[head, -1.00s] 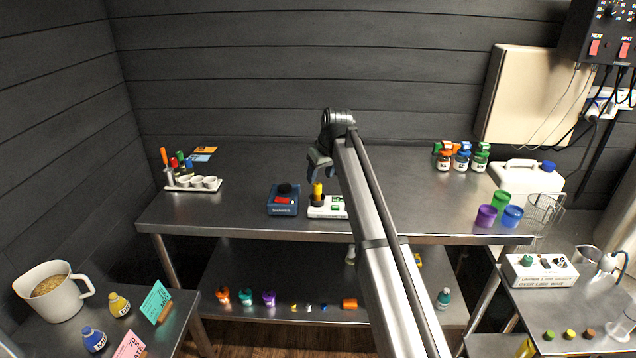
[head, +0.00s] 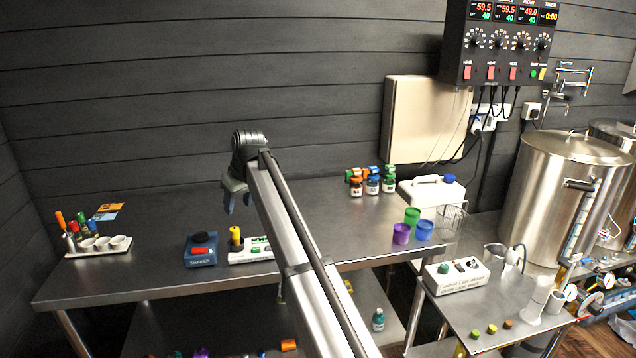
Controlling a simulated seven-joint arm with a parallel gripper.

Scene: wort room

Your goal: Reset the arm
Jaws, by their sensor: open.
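My gripper (head: 237,197) hangs at the end of my arm above the steel bench, in the middle left of the head view. Its fingers point down, and it is open and empty.
A control box (head: 500,42) hangs above. A steel kettle (head: 565,190) stands right.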

